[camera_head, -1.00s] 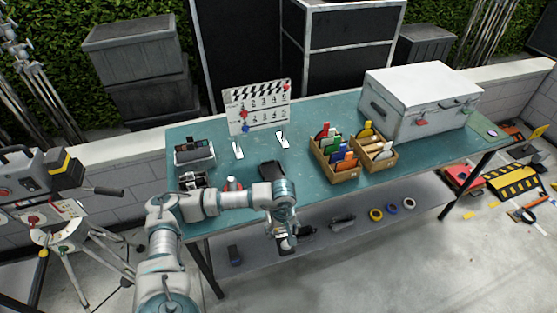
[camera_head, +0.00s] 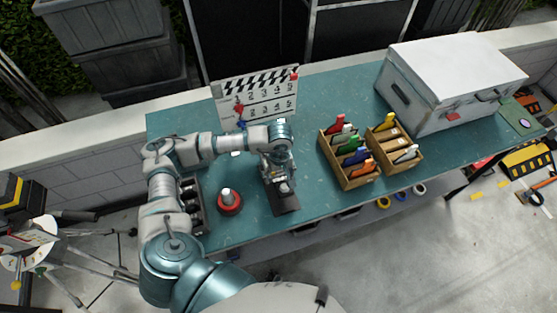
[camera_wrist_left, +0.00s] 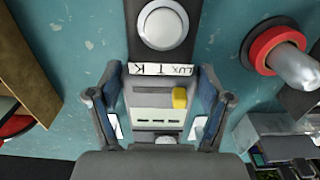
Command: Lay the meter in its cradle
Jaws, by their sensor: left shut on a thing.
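My left gripper (camera_head: 278,178) is over the dark cradle (camera_head: 287,207) on the teal table. In the left wrist view its two fingers (camera_wrist_left: 163,108) are closed on the sides of the grey light meter (camera_wrist_left: 150,97), which has a yellow button and a label reading LUX. The meter's pale round dome (camera_wrist_left: 163,25) points to the top of that view, with dark material around it. The meter also shows in the head view (camera_head: 284,187), partly hidden by the gripper. I cannot tell whether it touches the cradle. My right gripper is not in view.
A red-ringed knob (camera_head: 229,202) stands close left of the cradle. Wooden boxes of coloured clips (camera_head: 349,180) stand to the right, with a white case (camera_head: 450,75) beyond. A clapperboard (camera_head: 258,97) stands behind. The table between clapperboard and boxes is clear.

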